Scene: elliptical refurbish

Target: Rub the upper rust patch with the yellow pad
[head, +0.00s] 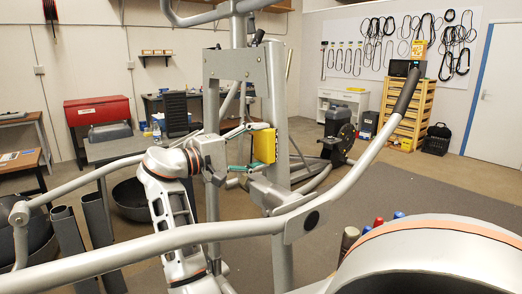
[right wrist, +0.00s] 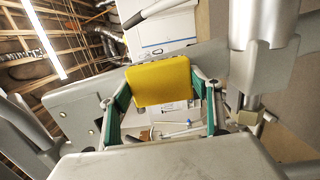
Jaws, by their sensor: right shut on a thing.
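The yellow pad (head: 265,146) is a flat block held upright beside the silver post (head: 281,180) of the elliptical machine. My right gripper (head: 246,147) is shut on it, with green fingers at its two sides. In the right wrist view the pad (right wrist: 160,83) sits between the green fingertips, in front of a grey beam (right wrist: 75,112) of the machine. I cannot tell whether the pad touches the metal. I cannot make out a rust patch in either view. My left gripper is not in view.
A long silver handlebar (head: 345,185) crosses in front of my right arm. More machine posts stand close around the gripper. A red toolbox (head: 97,111), a wooden drawer rack (head: 409,108) and a white cabinet (head: 341,103) stand farther back. The grey mat (head: 400,178) at the right has free room.

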